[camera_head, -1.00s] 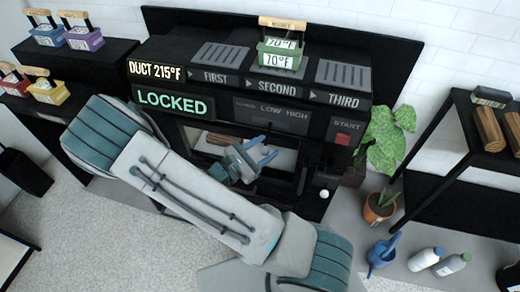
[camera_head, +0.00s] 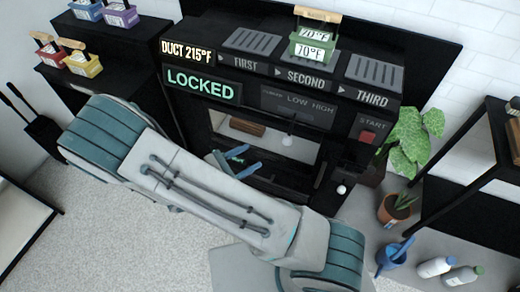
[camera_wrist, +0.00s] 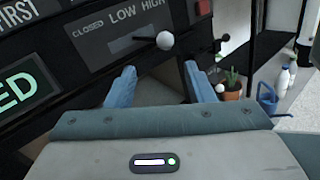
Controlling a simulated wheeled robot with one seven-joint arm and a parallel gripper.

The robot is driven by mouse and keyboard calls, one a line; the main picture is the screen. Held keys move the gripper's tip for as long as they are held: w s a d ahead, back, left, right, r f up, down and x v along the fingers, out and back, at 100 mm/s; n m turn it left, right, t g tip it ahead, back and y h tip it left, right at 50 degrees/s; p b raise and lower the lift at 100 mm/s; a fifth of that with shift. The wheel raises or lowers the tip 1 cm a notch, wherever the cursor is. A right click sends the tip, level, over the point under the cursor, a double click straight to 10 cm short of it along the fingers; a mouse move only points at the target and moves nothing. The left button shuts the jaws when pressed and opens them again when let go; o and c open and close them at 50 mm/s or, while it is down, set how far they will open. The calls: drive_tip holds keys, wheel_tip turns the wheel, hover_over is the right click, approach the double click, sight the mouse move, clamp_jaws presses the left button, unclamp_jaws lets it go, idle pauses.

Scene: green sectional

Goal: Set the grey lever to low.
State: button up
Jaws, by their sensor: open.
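The grey lever has a round ball knob (camera_head: 287,141) and sticks out from the control panel (camera_head: 298,104) marked CLOSED, LOW and HIGH. In the wrist view the knob (camera_wrist: 165,41) is in front of the right part of the slot; its exact setting is hard to tell. My gripper (camera_head: 240,160) is open and empty, below and left of the knob in the head view. In the wrist view its two blue fingers (camera_wrist: 159,75) stand apart, with the knob above and between them in the picture. I see no contact.
A green LOCKED display (camera_head: 201,86) is left of the panel and a red START button (camera_head: 368,137) is right. A white ball (camera_head: 341,189) sits lower right. A green 70°F block (camera_head: 313,48) stands on top. Plants and bottles are on the right.

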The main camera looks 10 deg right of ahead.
drive_tip(key=shift+s+a, duration=0.2)
drive_tip(key=shift+a, duration=0.15)
